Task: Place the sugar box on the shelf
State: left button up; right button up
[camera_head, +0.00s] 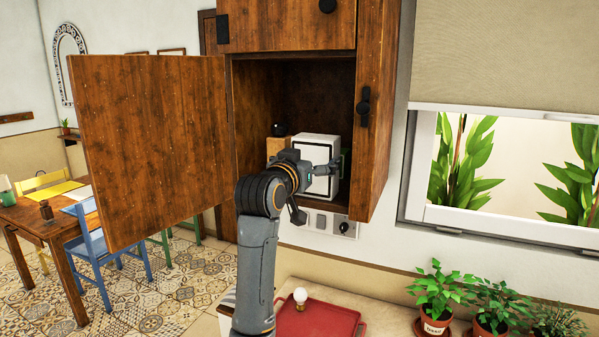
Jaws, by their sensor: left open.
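A white box (320,150) with a dark-outlined front face stands upright on the shelf inside the open wooden cabinet (243,113). It looks like the sugar box, but I cannot read a label. My left gripper (316,189) is open right in front of the box, with one finger across its front toward the right and the other lower down. I cannot tell whether the fingers touch it. My gripper hides the box's lower left part. My right gripper is not in view.
The cabinet's left door (150,145) and right door (375,120) stand open on either side. A tan box (277,146) and a dark round object (278,129) are left of the white box. Below are a red tray (318,323) and potted plants (437,300).

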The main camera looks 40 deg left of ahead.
pick_arm(q)
jog(key=b+v, duration=0.2)
jog(key=v, duration=0.7)
jog(key=shift+s, duration=0.15)
